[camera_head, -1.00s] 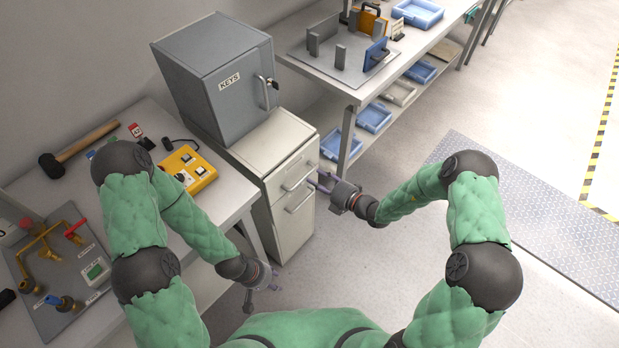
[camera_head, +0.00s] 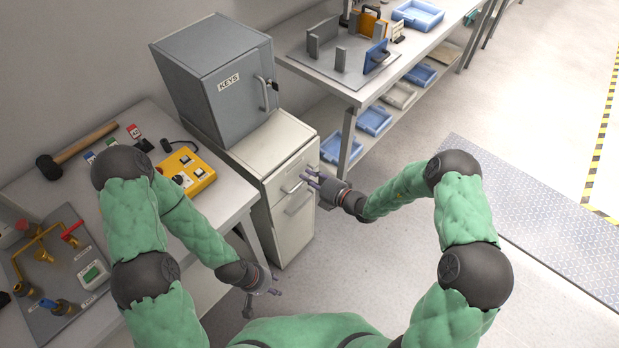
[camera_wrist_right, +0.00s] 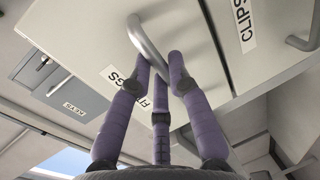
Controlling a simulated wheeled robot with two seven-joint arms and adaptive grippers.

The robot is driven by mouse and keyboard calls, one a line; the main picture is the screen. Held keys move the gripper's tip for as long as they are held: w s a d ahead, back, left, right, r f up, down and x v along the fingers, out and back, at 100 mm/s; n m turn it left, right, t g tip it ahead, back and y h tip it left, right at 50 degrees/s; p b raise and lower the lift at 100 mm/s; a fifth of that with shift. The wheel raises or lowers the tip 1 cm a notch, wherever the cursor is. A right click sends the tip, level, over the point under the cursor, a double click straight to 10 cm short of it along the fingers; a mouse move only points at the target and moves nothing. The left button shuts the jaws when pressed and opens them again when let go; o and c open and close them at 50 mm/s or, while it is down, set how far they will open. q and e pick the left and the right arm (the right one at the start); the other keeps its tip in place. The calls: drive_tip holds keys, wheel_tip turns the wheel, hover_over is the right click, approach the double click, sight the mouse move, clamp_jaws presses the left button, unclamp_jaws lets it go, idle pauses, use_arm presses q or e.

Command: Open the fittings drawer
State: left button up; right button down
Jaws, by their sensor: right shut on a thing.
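The fittings drawer (camera_head: 283,180) is the upper front of the beige cabinet, below the grey key box. In the right wrist view its pale front (camera_wrist_right: 180,35) has a label partly hidden by my fingers, with "GS" readable. My right gripper (camera_head: 311,177) is at this drawer's handle. In the right wrist view its purple fingers are shut on the drawer handle (camera_wrist_right: 146,42), a grey bar. I cannot tell any gap at the drawer front. My left gripper (camera_head: 262,297) hangs low, left of the cabinet's foot, empty with its fingers apart.
The lower drawer (camera_head: 294,225) has its own handle; its label reads CLIPS (camera_wrist_right: 243,25). The key box (camera_head: 225,80) stands on the cabinet. A workbench (camera_head: 230,190) is at left, a shelved bench (camera_head: 345,95) behind right. The floor right of the cabinet is clear.

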drive_tip(key=f+p+v, duration=0.2)
drive_tip(key=p+v, duration=0.1)
drive_tip(key=v, duration=0.7)
drive_tip(key=f+p+v, duration=0.2)
drive_tip(key=p+v, duration=0.2)
drive_tip(key=v, duration=0.6)
drive_tip(key=shift+s+d+f, duration=0.15)
drive_tip(key=shift+s+d, duration=0.4)
drive_tip(key=shift+s, duration=0.05)
drive_tip(key=c, duration=1.2)
unclamp_jaws()
drive_tip(key=v, duration=1.2)
